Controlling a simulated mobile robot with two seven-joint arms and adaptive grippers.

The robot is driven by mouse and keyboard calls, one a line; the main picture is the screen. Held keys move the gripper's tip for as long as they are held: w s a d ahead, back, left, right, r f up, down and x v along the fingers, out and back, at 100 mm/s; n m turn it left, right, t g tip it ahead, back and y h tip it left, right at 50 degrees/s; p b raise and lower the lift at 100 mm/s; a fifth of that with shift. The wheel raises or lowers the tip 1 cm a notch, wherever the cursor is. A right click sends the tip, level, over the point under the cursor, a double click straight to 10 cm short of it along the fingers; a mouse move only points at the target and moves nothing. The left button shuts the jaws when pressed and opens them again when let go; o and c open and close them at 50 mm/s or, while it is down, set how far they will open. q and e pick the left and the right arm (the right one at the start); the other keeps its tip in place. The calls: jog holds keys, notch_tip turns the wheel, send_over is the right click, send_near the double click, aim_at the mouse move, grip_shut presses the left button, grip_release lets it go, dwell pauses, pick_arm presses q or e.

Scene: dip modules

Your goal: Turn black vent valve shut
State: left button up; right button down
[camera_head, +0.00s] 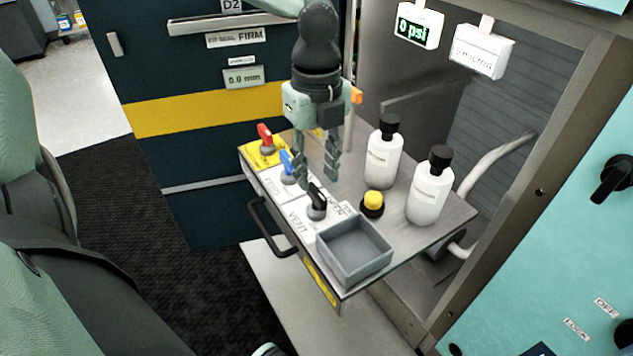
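The black vent valve (317,203) stands on a white plate marked VENT near the front left of the metal shelf (440,225). Its black handle leans up and to the left. My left gripper (318,182) points down from above, just over and behind the valve. Its two fingers are apart, with a gap between them and nothing visibly held. The fingertips look close to the handle; I cannot tell whether they touch it.
A blue-handled valve (288,168) and a red-handled valve (266,140) stand in a row behind. A grey open tray (352,252), a yellow button (373,203) and two white bottles (430,188) (383,158) crowd the shelf. A display (416,28) reads 0 psi.

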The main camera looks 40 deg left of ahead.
aim_at(316, 191)
pick_arm(q)
notch_tip(316, 191, up, 8)
jog(key=shift+f, duration=0.15)
dwell(0.6)
